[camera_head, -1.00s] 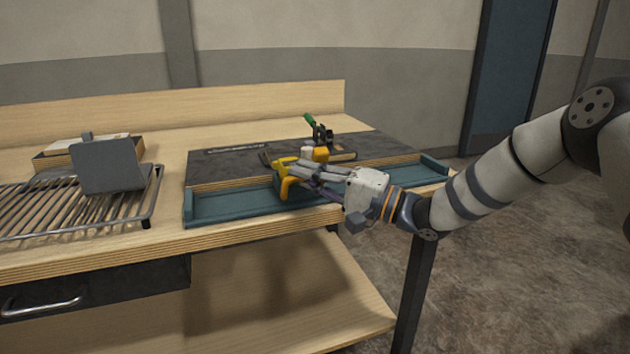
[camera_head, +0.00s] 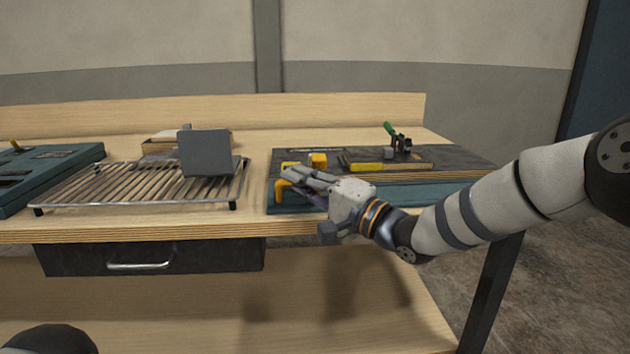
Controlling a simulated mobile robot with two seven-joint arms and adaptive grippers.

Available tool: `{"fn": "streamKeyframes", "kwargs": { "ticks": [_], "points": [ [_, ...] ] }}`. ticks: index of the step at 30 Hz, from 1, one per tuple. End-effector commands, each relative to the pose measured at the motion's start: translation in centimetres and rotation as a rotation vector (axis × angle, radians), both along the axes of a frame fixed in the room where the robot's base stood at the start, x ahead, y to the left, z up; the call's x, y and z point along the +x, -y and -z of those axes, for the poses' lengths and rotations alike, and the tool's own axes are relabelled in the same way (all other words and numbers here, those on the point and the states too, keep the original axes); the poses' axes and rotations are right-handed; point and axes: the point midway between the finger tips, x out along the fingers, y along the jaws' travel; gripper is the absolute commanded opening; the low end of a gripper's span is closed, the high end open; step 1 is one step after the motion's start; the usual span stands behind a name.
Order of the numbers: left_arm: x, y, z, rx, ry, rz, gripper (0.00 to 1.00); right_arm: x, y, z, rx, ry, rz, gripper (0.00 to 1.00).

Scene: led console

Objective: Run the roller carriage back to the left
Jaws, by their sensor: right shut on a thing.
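The roller carriage (camera_head: 283,187), with its yellow handle, is at the left end of the teal rail (camera_head: 430,192) on the dark board's front edge. A yellow block (camera_head: 318,160) shows just behind the handle; I cannot tell whether it is part of the carriage. My right gripper (camera_head: 297,178) reaches in from the right and is shut on the carriage's yellow handle. Its fingers hide much of the carriage. My left gripper is not in view.
A clamp with a green handle (camera_head: 389,129) stands on the dark board (camera_head: 458,157), near a yellow-edged strip (camera_head: 368,166). Left of the rail are a wire rack (camera_head: 125,188) and a tilted grey plate (camera_head: 206,153). A teal console (camera_head: 58,170) is at the far left.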

Motion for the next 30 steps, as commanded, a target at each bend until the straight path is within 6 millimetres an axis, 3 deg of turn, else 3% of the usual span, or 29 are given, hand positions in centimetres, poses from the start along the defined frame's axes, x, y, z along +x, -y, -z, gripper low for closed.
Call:
{"fn": "streamKeyframes", "kwargs": {
  "ticks": [11, 12, 13, 22, 26, 30],
  "points": [
    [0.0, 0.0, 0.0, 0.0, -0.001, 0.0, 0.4, -0.1, -0.5, 0.1, -0.001, -0.001, -0.004, 0.0],
    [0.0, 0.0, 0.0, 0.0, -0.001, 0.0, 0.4, -0.1, -0.5, 0.0, -0.001, -0.001, -0.004, 0.13],
    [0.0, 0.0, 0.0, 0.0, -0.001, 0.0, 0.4, -0.1, -0.5, 0.1, -0.002, -0.001, -0.005, 0.2],
    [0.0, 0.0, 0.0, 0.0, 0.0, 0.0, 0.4, -0.1, -0.3, 0.0, 0.0, -0.001, -0.001, 0.2],
    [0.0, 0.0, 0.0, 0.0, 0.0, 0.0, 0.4, -1.1, 1.1, 0.2, 0.001, -0.002, 0.001, 0.2],
    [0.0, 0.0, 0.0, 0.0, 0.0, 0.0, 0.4, -3.7, 3.9, 0.8, 0.002, -0.003, 0.002, 0.2]
  ]
}}
